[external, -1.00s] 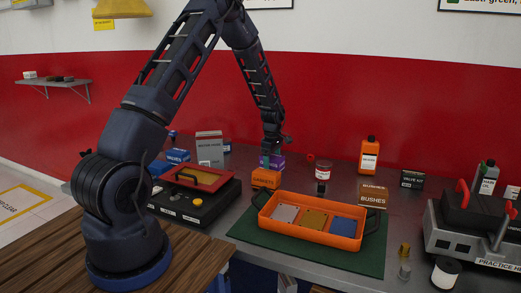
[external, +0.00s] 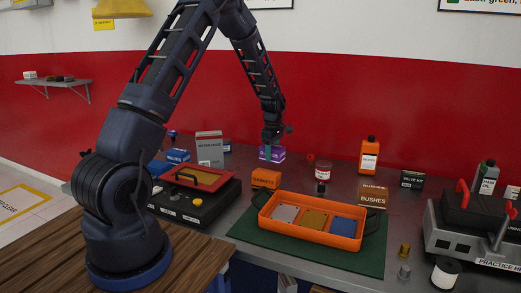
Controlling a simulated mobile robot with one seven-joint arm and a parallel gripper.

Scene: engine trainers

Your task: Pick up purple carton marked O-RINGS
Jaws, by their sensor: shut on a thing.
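The purple carton (external: 277,154) is held in my gripper (external: 271,148), above the bench behind the orange carton. White lettering shows on its front face, too small to read for sure. My gripper points down and is shut on the carton, with the fingers around its upper part. The carton looks roughly level and its underside appears clear of the orange carton.
An orange carton (external: 266,179) stands just in front and below. An orange tray (external: 310,231) with coloured plates lies on a green mat (external: 375,258). A grey carton (external: 210,149) stands left; a red-lidded black case (external: 190,207) is nearer. A white jar (external: 323,170) stands right.

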